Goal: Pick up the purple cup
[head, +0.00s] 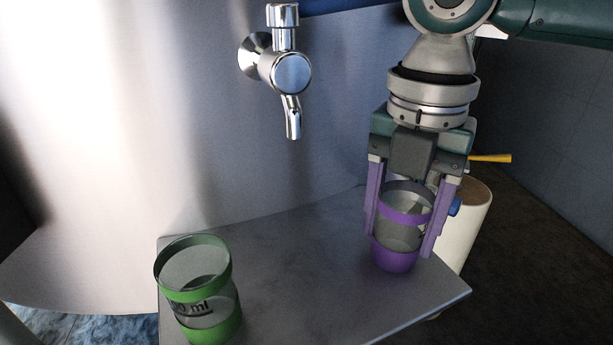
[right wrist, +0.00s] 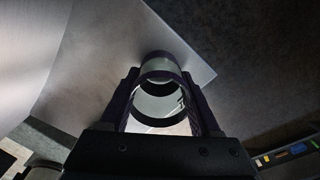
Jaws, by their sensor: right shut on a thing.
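The purple cup (head: 395,258) is a clear cup with a purple band near the rim and a purple base. It is upright at the right part of the grey shelf (head: 300,265) in the head view. My right gripper (head: 402,243) points down with its purple fingers on both sides of the cup, shut on it. The right wrist view shows the cup (right wrist: 160,98) between the fingers from above. I cannot tell whether its base touches the shelf. My left gripper is not in view.
A green-banded clear cup (head: 198,285) with an "ml" marking stands at the shelf's front left. A chrome tap (head: 290,72) juts from the shiny steel tank (head: 110,130) above the shelf. A cream cylinder (head: 466,225) stands behind the gripper at right. The shelf's middle is clear.

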